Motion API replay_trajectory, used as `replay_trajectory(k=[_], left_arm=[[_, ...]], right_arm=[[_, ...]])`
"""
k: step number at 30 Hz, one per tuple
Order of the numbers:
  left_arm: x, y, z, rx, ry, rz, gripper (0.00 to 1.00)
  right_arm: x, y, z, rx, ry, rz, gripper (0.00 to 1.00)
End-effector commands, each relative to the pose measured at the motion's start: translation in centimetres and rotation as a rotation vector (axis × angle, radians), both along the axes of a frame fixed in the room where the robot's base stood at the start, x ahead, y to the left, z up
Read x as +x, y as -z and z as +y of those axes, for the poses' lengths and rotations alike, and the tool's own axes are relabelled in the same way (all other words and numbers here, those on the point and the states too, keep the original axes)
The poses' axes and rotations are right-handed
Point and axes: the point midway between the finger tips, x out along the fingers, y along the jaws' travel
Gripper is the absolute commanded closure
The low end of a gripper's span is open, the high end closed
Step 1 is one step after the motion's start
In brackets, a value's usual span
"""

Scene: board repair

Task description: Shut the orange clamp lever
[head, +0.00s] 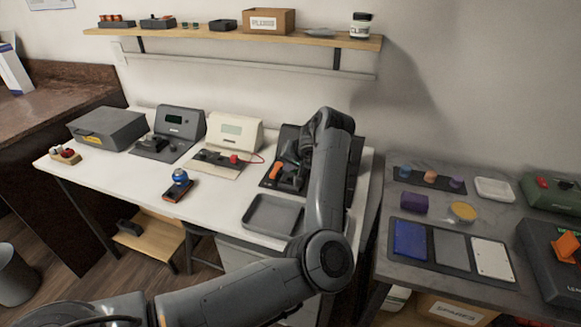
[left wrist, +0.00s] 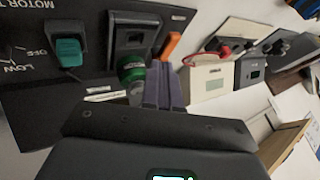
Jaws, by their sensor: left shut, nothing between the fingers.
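The orange clamp lever (head: 275,171) is on the black panel (head: 268,184) at the right end of the white table. In the left wrist view the lever (left wrist: 171,45) stands out at an angle beside a dark clamp housing (left wrist: 135,38). A green and grey cylinder (left wrist: 131,72) is below the housing. My left gripper (left wrist: 162,66) has its purple-grey fingers together and empty, with the tips below the lever in the picture. I cannot tell whether they touch it. In the head view my left arm hides much of the panel. My right gripper is out of view.
A teal switch (left wrist: 68,53) is on the same panel. A grey tray (head: 273,216) is in front of it. A cream meter (head: 234,132) and a dark meter (head: 181,122) stand to the left. A side table (head: 383,264) with coloured parts is at right.

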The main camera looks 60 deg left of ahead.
Motion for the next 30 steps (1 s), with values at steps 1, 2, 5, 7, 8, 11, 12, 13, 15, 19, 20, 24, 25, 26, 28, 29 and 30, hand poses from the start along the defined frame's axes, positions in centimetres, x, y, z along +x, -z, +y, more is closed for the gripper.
replay_trajectory(k=[1, 2, 5, 7, 8, 11, 12, 13, 15, 19, 20, 24, 25, 26, 28, 29, 30], left_arm=[[-0.1, 1.2, 0.6, 0.001, -0.002, 0.002, 1.00], [-0.1, 1.6, 0.9, 0.001, -0.001, 0.003, 1.00], [0.0, 2.8, 1.9, 0.001, 0.000, 0.002, 1.00], [0.0, 3.6, 2.5, 0.001, -0.002, 0.002, 1.00], [0.0, 3.9, 2.7, 0.001, 0.000, 0.002, 1.00], [0.0, 4.6, 3.3, -0.001, 0.000, 0.001, 1.00], [0.0, 4.8, 3.5, 0.000, -0.002, 0.001, 1.00], [0.0, 4.9, 3.7, 0.000, -0.001, -0.001, 1.00], [0.1, 5.2, 3.9, 0.000, 0.000, 0.000, 1.00], [0.1, 5.5, 4.1, -0.001, 0.000, -0.001, 1.00], [0.1, 5.5, 4.1, -0.001, 0.000, -0.001, 1.00], [0.1, 5.5, 4.1, 0.000, 0.000, 0.000, 1.00], [0.1, 5.5, 4.1, 0.000, -0.001, -0.001, 1.00], [0.1, 5.5, 4.1, 0.000, 0.000, 0.000, 1.00], [0.1, 5.4, 4.1, 0.000, 0.000, 0.000, 1.00], [0.1, 5.4, 4.1, -0.001, 0.001, 0.000, 1.00], [0.2, 5.4, 4.0, 0.000, 0.005, 0.000, 1.00]], right_arm=[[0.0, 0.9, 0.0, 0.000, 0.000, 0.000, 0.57], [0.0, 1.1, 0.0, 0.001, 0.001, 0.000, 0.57], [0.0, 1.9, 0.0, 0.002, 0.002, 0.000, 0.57], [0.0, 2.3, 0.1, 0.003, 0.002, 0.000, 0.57], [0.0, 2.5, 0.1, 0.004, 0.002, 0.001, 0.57], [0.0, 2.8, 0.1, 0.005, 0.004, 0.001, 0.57], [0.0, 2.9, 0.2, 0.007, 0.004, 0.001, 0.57], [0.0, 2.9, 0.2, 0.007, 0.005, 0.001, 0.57], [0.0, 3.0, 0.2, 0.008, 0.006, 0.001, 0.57], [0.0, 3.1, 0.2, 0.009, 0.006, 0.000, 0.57], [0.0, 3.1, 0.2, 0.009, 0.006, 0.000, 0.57], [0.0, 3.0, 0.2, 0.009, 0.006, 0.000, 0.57], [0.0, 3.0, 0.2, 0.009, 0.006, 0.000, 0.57], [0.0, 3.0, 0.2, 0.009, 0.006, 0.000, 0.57], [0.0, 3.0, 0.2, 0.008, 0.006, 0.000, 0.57], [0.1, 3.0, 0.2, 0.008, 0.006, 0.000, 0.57], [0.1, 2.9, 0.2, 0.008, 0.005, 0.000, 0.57]])
